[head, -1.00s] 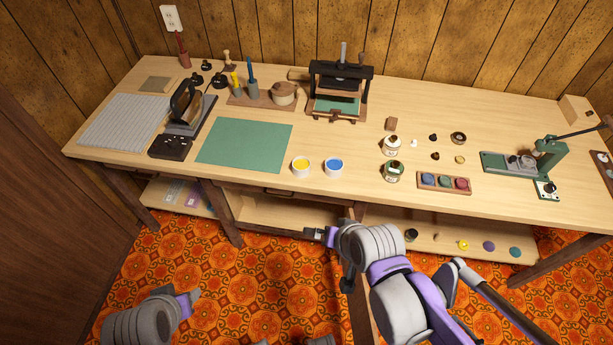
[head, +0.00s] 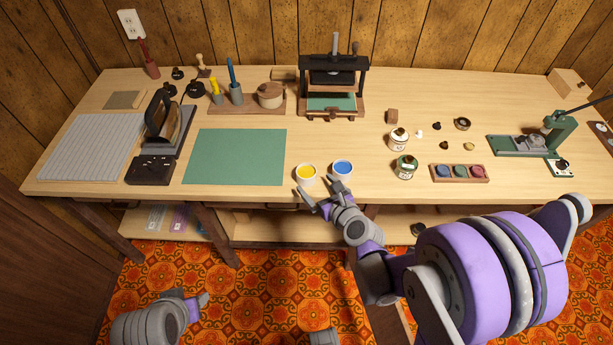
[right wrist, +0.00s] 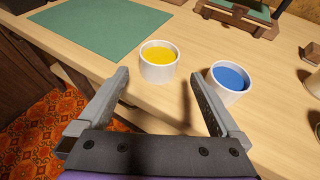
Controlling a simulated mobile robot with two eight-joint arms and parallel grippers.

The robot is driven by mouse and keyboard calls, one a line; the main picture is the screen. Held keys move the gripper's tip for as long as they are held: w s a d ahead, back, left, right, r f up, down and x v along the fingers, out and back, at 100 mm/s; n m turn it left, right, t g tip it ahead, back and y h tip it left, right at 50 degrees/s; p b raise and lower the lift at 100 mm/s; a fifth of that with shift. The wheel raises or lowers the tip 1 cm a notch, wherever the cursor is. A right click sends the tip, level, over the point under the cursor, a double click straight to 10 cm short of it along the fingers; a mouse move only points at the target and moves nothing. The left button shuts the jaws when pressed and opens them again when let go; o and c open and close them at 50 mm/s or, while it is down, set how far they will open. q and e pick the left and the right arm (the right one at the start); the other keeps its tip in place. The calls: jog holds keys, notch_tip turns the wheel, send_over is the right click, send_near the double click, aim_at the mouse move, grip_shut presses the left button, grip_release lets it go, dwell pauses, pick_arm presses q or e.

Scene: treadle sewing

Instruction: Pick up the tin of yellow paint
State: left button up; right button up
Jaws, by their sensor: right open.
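The tin of yellow paint (head: 306,173) is a small white tin near the front edge of the table, with yellow paint showing on top. It also shows in the right wrist view (right wrist: 159,63). A matching tin of blue paint (head: 342,168) stands just to its right and also shows in the right wrist view (right wrist: 229,82). My right gripper (head: 322,189) is open and empty at the table's front edge. In the right wrist view its fingers (right wrist: 158,85) are spread, with the yellow tin ahead, between and beyond the tips. My left gripper (head: 203,300) is low at the left, over the floor.
A green mat (head: 236,157) lies left of the tins. A small press (head: 333,85) stands behind them. Jars (head: 398,139) and a tray of coloured pads (head: 459,173) are to the right. The table between the tins and the press is clear.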

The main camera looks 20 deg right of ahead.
aim_at(311, 179)
jog(key=x, duration=0.7)
jog(key=shift+a+r, duration=0.1)
jog(key=shift+r, duration=0.1)
grip_shut()
